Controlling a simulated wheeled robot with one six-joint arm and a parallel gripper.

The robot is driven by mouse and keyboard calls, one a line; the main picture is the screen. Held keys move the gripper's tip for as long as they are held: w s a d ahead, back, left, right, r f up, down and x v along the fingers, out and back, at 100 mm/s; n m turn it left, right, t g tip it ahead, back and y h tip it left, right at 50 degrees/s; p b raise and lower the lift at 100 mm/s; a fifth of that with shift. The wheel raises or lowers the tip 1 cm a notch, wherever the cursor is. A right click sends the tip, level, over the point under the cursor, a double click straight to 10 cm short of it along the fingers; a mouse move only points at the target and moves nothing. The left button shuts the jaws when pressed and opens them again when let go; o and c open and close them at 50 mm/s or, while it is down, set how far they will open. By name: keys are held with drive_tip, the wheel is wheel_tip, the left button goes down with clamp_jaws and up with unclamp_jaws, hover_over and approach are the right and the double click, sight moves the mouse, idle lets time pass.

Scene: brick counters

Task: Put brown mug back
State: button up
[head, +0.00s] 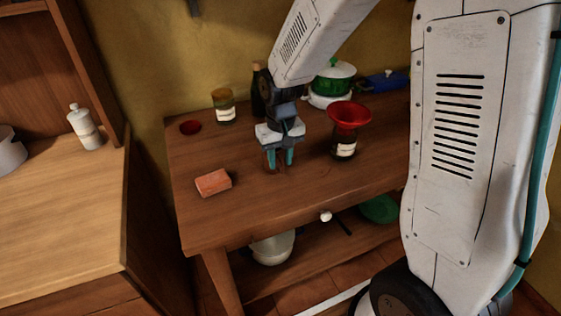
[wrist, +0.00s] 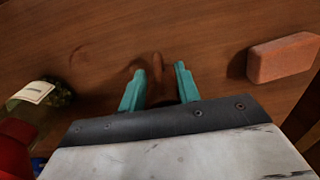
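My gripper (head: 279,160) points down over the wooden table, its teal fingers apart. A brown mug, nearly the colour of the wood, shows at the fingers; what seems to be its handle (wrist: 157,62) sticks out between the fingertips in the wrist view. The fingers (wrist: 160,72) and palm hide most of the mug. I cannot tell whether the fingers press on it or whether it touches the tabletop.
On the table (head: 225,222) are an orange-red brick (head: 213,182), a flat red disc (head: 190,127), a labelled jar (head: 223,106), a dark bottle (head: 257,92), a red funnel on a jar (head: 349,116) and a green-lidded pot (head: 333,83). The front middle is clear.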

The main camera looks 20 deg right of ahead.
wheel_tip(320, 180, up, 10)
drive_tip(key=s+d+r, duration=0.1)
drive_tip(key=s+r, duration=0.3)
drive_tip(key=s, duration=0.9)
drive_tip(key=s+d+r+t, duration=0.1)
drive_tip(key=s+d+r, duration=0.1)
drive_tip(key=s, duration=1)
drive_tip(key=shift+s+r, duration=0.35)
drive_tip(key=shift+r, duration=0.5)
